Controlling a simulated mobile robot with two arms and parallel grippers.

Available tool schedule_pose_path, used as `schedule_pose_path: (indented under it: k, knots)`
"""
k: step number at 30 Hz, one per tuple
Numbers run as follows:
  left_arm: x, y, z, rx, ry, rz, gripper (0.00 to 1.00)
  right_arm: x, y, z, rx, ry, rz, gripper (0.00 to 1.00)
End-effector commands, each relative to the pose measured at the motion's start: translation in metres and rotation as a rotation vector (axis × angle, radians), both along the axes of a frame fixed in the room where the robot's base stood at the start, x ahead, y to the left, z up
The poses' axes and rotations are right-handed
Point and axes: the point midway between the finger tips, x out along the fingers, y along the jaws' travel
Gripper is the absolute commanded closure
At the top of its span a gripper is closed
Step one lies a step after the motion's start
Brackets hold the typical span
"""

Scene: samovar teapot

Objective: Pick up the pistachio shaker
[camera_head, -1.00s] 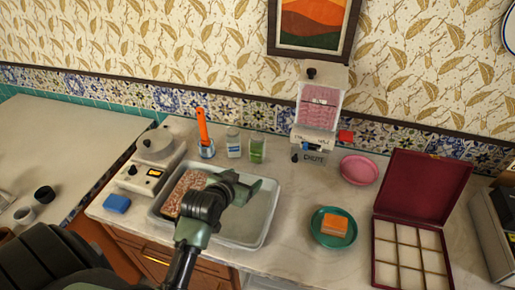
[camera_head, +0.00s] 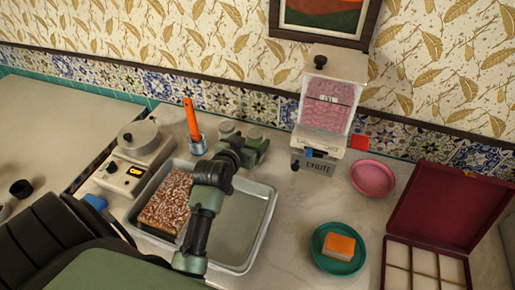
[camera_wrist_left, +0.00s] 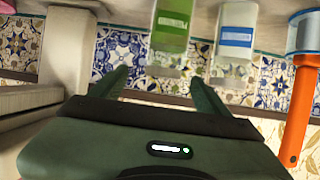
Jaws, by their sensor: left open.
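The pistachio shaker, taken to be the clear jar with green contents and a green label (camera_wrist_left: 172,25), shows at the top of the left wrist view, which appears upside down. My left gripper (camera_wrist_left: 163,88) is open and empty, its two fingers apart. The green shaker lies ahead, roughly in line with the gap, nearer the right finger in the picture. A similar shaker with a blue label (camera_wrist_left: 236,38) stands beside it, to the right in the picture.
An orange-handled tool in a cup (camera_head: 192,122) stands close to the left of the gripper. The chute dispenser (camera_head: 328,105) stands to its right. A metal tray (camera_head: 262,225) with a nut-covered block lies below my arm. A pink dish (camera_head: 372,178) is further right.

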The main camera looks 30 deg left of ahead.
Motion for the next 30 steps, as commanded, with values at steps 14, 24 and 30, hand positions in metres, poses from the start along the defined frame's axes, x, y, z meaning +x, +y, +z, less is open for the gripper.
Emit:
schedule_pose_path:
  k: [14,24,30]
  knots:
    - [0.002,0.001,-0.049,0.0,0.0,0.0,0.24,-0.01,-0.004,-0.049,-0.006,0.016,0.002,0.64]
    - [0.029,0.008,-0.057,0.0,0.001,0.0,0.24,-0.005,-0.003,-0.042,-0.005,0.007,0.001,0.64]
    - [0.054,0.016,-0.064,-0.001,0.001,0.0,0.24,-0.006,-0.003,-0.033,-0.004,0.007,0.001,0.64]
